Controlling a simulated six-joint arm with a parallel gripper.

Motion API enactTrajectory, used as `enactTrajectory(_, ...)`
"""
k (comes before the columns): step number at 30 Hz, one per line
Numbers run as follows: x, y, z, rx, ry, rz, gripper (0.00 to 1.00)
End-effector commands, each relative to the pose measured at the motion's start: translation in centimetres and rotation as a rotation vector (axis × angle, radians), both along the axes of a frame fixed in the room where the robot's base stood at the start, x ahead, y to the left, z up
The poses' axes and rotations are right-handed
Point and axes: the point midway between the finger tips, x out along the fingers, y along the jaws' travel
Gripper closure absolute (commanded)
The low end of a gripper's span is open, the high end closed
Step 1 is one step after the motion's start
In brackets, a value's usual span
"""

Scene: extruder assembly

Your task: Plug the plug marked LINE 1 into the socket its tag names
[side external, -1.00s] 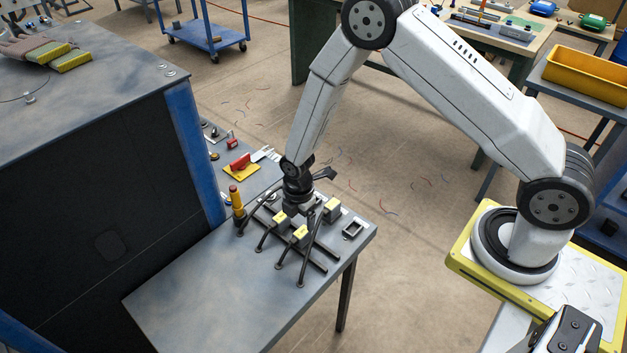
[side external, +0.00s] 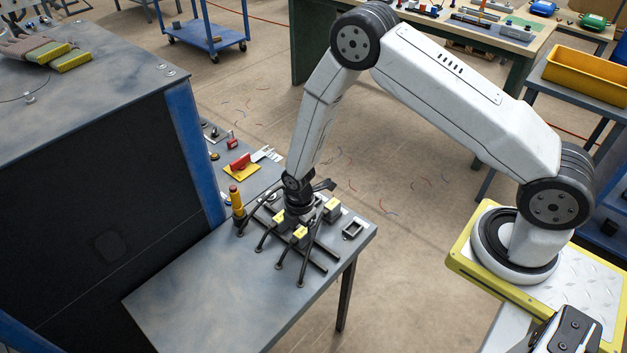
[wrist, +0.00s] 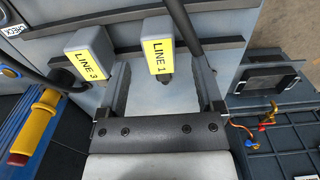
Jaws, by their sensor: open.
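The LINE 1 plug (wrist: 158,20) is a grey block with a yellow tag, in the upper middle of the wrist view, with a black cable. A similar LINE 3 plug (wrist: 90,40) stands to its left. My gripper (wrist: 164,72) is open, its grey fingers on either side of the LINE 1 plug's lower end; I cannot tell whether they touch it. In the side view my gripper (side external: 299,216) is low among several yellow-tagged plugs, whose tags are too small to read there. A rectangular dark opening in a frame (wrist: 270,82) lies to the right; whether it is a socket is unclear.
The plugs stand near dark rails on a grey table (side external: 220,290), whose front left is clear. Black cables cross close to my gripper. A yellow post (side external: 236,197) stands to the left. A large dark cabinet with a blue edge (side external: 195,150) rises beyond it.

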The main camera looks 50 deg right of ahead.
Motion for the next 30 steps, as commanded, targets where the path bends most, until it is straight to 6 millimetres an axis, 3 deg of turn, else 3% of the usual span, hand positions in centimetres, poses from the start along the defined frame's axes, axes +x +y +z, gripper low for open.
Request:
enactTrajectory(12, -0.1, -0.1, -3.6, -0.001, 0.001, 0.0, 0.15)
enactTrajectory(29, 0.0, -0.1, -3.8, -0.001, 0.0, 0.0, 0.15)
enactTrajectory(30, 0.0, -0.1, -3.8, -0.001, 0.0, 0.0, 0.18)
